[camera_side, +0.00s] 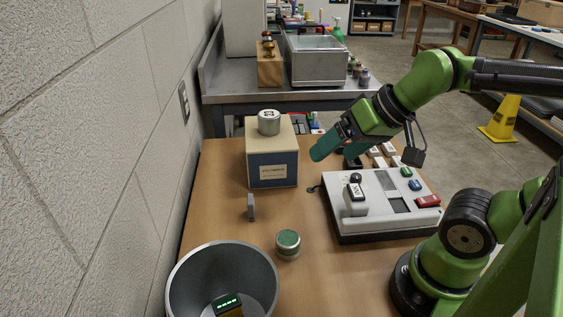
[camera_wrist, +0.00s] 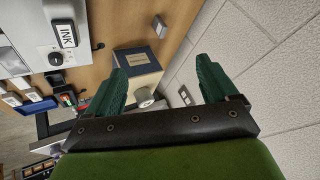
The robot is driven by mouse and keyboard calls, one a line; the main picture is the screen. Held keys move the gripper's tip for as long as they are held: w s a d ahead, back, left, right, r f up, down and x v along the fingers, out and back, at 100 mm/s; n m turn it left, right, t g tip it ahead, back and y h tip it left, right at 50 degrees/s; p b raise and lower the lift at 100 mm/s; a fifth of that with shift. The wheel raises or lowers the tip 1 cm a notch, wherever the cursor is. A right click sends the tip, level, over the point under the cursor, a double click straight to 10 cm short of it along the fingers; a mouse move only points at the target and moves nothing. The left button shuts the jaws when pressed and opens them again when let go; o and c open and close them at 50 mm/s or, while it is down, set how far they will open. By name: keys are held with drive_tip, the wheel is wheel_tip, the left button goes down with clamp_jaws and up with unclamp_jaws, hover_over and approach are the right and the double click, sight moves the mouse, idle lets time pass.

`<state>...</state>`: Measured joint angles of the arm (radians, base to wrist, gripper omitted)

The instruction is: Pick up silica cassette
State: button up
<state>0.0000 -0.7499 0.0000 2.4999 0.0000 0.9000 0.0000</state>
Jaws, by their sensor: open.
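My gripper (camera_side: 331,150) is open and empty, above the table, just right of the box in the side view. In the wrist view, its two green fingers stand wide apart (camera_wrist: 160,68). No readable label says silica cassette, so I cannot tell which thing it is. A silver cylinder with a marked top (camera_side: 269,122) stands on a cream and blue box (camera_side: 272,165); it also shows between the fingers in the wrist view (camera_wrist: 145,97). A round tin with a green top (camera_side: 288,242) stands on the table (camera_side: 222,215). A small grey upright block (camera_side: 251,207) stands apart.
A grey bin (camera_side: 182,278) with a green-lit device (camera_side: 227,304) inside stands at the front left. A white console (camera_side: 390,222) with coloured buttons and an INK-labelled part stands on the right. The wall (camera_side: 75,150) borders the left side. Table around the grey block is clear.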

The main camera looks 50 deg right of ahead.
drive_tip(key=n+g+h, duration=0.2)
drive_tip(key=n+g, duration=0.1)
drive_tip(key=g, duration=0.4)
hover_over(288, 238)
wheel_tip(288, 238, down, 7)
wheel_tip(288, 238, down, 11)
drive_tip(key=shift+a+f, duration=0.1)
drive_tip(key=shift+f, duration=2.75)
drive_tip(key=shift+c, duration=0.3)
